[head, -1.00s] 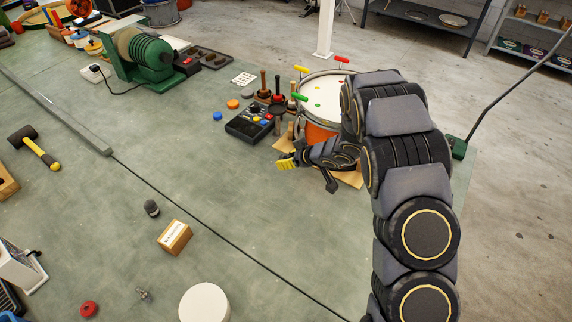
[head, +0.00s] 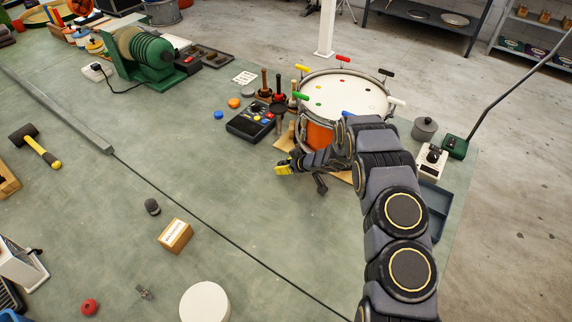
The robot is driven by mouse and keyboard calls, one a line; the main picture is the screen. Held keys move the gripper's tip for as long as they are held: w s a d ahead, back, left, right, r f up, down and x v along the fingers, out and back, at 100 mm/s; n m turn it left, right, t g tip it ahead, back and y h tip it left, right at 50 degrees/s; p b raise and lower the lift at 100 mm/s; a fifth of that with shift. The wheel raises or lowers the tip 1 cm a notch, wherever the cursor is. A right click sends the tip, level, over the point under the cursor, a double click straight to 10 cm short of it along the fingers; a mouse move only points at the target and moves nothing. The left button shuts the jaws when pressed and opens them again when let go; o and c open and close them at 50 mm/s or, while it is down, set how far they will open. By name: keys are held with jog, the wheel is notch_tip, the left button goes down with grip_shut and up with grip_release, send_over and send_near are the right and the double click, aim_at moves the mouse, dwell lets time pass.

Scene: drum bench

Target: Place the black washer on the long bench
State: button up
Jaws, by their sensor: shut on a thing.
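The long green bench (head: 110,215) fills most of the head view. My gripper (head: 301,175) is low over the bench, in front of the drum, with a yellow part at its left and a dark finger at its lower right. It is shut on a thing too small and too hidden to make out. I cannot pick out the black washer for certain. A dark round piece shows among the wooden pegs (head: 264,82), but I cannot tell what it is.
An orange drum (head: 319,135) with a white head stands on a wooden base right beside my gripper. A black button box (head: 250,122) lies left of it. A blue tray (head: 435,198) and lidded grey pot (head: 424,131) are at right. The bench's middle is largely clear.

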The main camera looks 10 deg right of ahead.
jog(key=shift+f, duration=0.15)
jog(key=o, duration=0.7)
